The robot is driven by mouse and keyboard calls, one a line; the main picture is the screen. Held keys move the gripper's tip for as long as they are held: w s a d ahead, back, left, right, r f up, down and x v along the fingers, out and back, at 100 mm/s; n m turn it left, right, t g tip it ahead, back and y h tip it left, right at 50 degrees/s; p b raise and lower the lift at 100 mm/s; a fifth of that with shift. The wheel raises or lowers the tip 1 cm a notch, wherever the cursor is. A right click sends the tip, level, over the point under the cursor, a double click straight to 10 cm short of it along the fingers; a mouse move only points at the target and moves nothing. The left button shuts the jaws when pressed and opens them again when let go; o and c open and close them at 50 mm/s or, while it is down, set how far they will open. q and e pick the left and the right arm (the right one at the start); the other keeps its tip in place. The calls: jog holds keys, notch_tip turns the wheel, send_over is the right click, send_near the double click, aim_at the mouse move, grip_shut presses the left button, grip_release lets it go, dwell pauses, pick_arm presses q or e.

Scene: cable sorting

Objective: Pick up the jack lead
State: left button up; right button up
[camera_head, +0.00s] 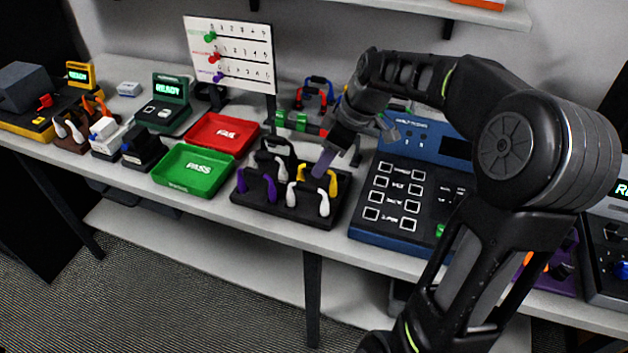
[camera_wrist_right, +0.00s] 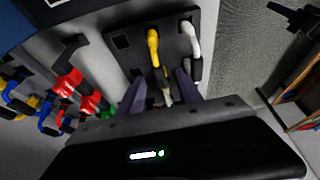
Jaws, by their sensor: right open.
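A black rack (camera_head: 245,202) on the table holds several short leads. They include a purple lead (camera_head: 270,187), a white lead (camera_head: 322,198) and a yellow lead (camera_head: 333,178). I cannot tell which one is the jack lead. My right gripper (camera_head: 326,165) is open above the rack's back right part, close to the yellow lead. In the right wrist view, its two fingers (camera_wrist_right: 158,92) stand either side of the yellow lead's lower end (camera_wrist_right: 154,50), with the white lead (camera_wrist_right: 189,40) just to the right. Contact is hard to judge. My left gripper is not in view.
A green PASS tray (camera_head: 180,184) and a red tray (camera_head: 205,144) lie left of the rack. A blue test panel (camera_head: 375,222) stands close on the right. Red and green clamp-like parts (camera_head: 300,121) and a whiteboard (camera_head: 230,55) are behind.

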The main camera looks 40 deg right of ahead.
jog(key=shift+x, duration=1.35)
jog(key=p+x, duration=0.1)
jog(key=x, duration=0.4)
jog(key=shift+f+p, duration=0.1)
jog(key=shift+p, duration=0.2)
jog(key=shift+c, duration=0.2)
grip_shut()
